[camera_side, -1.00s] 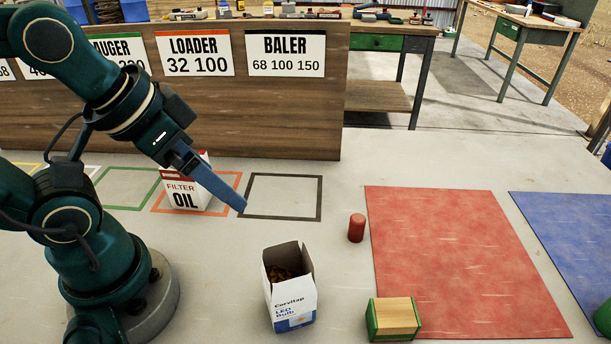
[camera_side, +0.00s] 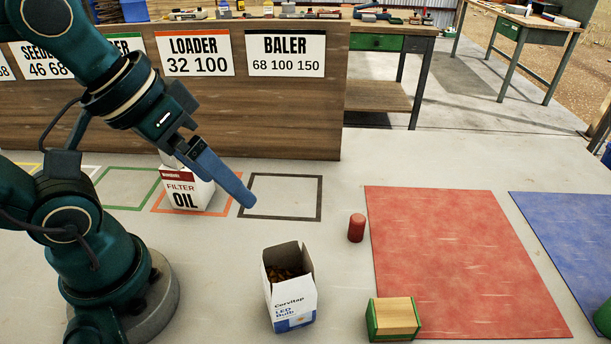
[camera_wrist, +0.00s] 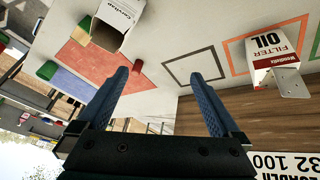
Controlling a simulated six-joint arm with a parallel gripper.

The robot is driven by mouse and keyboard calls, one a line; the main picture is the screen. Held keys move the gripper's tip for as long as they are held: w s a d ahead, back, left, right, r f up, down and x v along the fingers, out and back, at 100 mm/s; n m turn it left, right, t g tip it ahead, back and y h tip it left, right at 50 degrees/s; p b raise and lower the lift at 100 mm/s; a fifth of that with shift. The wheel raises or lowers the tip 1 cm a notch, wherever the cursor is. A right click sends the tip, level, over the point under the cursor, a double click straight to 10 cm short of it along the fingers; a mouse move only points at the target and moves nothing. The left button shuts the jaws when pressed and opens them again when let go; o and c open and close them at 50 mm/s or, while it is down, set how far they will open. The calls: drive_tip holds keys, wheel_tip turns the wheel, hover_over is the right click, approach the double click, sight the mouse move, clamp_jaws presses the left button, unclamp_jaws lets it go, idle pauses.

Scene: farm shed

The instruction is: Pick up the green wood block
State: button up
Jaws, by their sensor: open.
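The green wood block (camera_side: 393,318) has green sides and a pale wood top. It lies by the lower left corner of the red mat in the side view. In the wrist view the block (camera_wrist: 84,33) shows at upper left, partly behind the white carton. My gripper (camera_side: 247,201) is at the left of the block and well apart from it, in the air near the black outlined square. In the wrist view my gripper (camera_wrist: 160,75) shows two blue fingers spread apart with nothing between them.
An open LED bulb carton (camera_side: 290,290) stands between my gripper and the block. A red cylinder (camera_side: 356,228) stands left of the red mat (camera_side: 470,255). An oil filter box (camera_side: 187,186) is close behind my gripper. A blue mat (camera_side: 570,225) and a green object (camera_side: 603,318) are at right.

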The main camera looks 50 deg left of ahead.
sight(403, 332)
drive_tip(key=w+d+f+n+g+h, duration=0.1)
drive_tip(key=w+d+n+g+h, duration=0.7)
drive_tip(key=w+d, duration=0.35)
drive_tip(key=f+n+h, duration=0.1)
drive_tip(key=f, duration=0.2)
drive_tip(key=w+d+f+n+g+h, duration=0.1)
drive_tip(key=f+n, duration=0.1)
drive_tip(key=f, duration=0.2)
drive_tip(key=w+f+n+h, duration=0.1)
drive_tip(key=f, duration=0.3)
drive_tip(key=shift+d+f+n+h, duration=0.2)
drive_tip(key=shift+d+n+h, duration=0.1)
drive_tip(key=shift+d, duration=0.1)
drive_tip(key=shift+g, duration=0.3)
drive_tip(key=x, duration=0.6)
drive_tip(key=shift+f, duration=0.1)
drive_tip(key=shift+x, duration=3)
